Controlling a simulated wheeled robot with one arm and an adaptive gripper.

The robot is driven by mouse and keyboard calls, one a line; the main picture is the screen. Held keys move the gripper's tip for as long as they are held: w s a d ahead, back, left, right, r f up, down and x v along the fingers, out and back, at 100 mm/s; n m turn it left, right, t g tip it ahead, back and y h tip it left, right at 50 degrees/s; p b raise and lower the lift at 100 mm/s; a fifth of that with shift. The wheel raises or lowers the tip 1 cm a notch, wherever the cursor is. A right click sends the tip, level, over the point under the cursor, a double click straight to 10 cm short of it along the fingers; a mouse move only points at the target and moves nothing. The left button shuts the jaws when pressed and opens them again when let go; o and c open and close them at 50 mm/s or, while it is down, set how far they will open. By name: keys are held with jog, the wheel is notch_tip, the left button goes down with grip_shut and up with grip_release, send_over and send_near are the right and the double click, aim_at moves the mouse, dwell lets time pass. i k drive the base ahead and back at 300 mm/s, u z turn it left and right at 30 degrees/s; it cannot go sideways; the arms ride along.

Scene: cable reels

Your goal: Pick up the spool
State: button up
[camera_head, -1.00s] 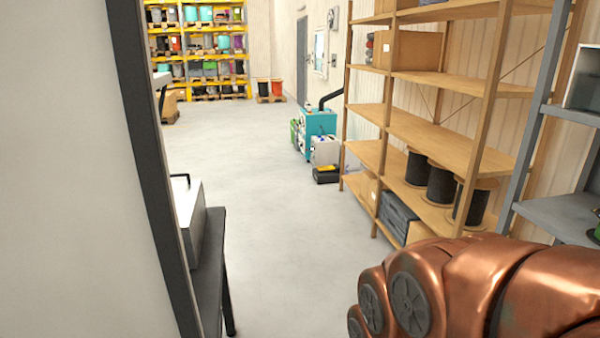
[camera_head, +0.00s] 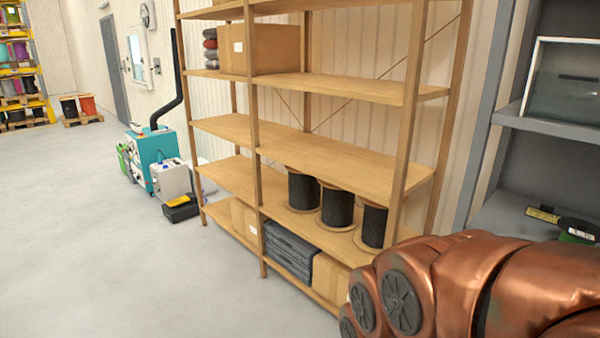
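Black spools with wooden flanges stand in a row on a lower shelf of the wooden rack: a left one (camera_head: 303,190), a middle one (camera_head: 338,207) and a right one (camera_head: 374,225), partly behind a rack post. Another small reel (camera_head: 578,230), black with some green, sits on the grey shelf at the right edge. I cannot tell which spool the task means. My copper-coloured arm fills the lower right corner. My gripper is not visible.
The wooden rack (camera_head: 345,149) stands ahead, with a cardboard box (camera_head: 272,48) high up and dark folded stuff (camera_head: 290,250) low down. A teal machine (camera_head: 153,158) and a grey box (camera_head: 172,179) stand left of it. Floor (camera_head: 90,250) at left is clear.

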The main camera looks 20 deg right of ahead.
aim_at(575, 230)
jog(key=z, duration=1.05)
jog(key=i, duration=1.2)
jog(key=z, duration=0.9)
